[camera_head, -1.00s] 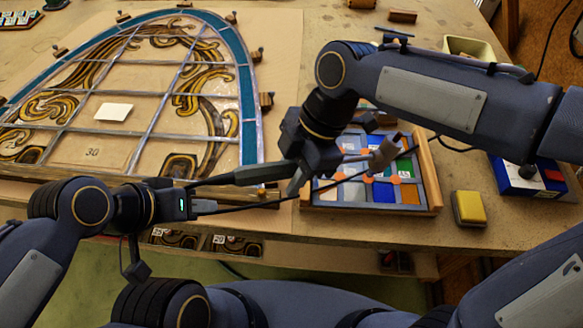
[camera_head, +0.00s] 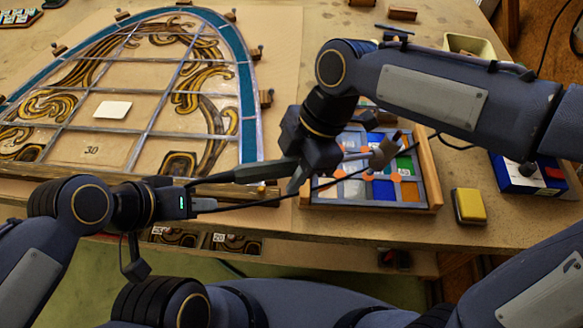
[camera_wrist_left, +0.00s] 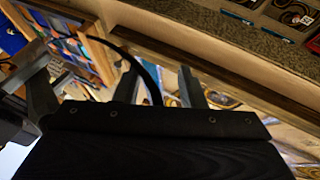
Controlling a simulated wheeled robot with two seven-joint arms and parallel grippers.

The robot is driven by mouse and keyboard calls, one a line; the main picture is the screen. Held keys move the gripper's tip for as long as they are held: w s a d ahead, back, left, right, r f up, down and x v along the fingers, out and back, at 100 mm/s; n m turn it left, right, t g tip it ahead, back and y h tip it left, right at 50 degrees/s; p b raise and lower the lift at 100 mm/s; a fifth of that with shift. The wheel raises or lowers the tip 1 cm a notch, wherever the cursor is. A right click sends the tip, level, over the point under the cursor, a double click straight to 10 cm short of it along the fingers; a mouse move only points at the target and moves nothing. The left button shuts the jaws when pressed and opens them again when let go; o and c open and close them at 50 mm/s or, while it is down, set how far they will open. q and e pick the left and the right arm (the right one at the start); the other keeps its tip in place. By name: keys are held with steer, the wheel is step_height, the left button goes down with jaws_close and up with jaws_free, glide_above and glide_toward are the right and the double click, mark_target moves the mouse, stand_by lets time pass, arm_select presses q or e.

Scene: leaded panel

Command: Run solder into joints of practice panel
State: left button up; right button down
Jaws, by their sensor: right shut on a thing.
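The practice panel (camera_head: 355,191), a grid of coloured glass squares with orange patches at joints, lies in a wooden-edged tray at the right. My right gripper (camera_head: 297,180) is over its left edge, shut on a dark tapered handle (camera_head: 262,173) that looks like the soldering iron. A grey-brown piece (camera_head: 384,151) sits above the panel; whether it belongs to the iron is unclear. My left gripper (camera_head: 212,196) is left of the panel, above the table's front edge. Its fingers (camera_wrist_left: 159,88) stand apart in the left wrist view, with a black cable (camera_wrist_left: 148,68) showing between them. The iron's tip is not clearly visible.
A large arched leaded panel (camera_head: 246,95) fills the table's left, pinned by wooden blocks. A yellow block (camera_head: 468,206) and a blue box (camera_head: 510,182) stand right of the tray. A cable (camera_head: 265,203) runs low across the front. A pale bin (camera_head: 470,46) is behind my right arm.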

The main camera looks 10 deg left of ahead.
mark_target(287, 163)
steer(key=shift+f+b, duration=0.3)
steer(key=shift+f, duration=0.2)
stand_by(1.6)
steer(key=shift+r, duration=0.1)
stand_by(0.5)
steer(key=shift+r+p, duration=2.45)
steer(key=shift+r, duration=0.6)
steer(key=shift+s+f, duration=0.1)
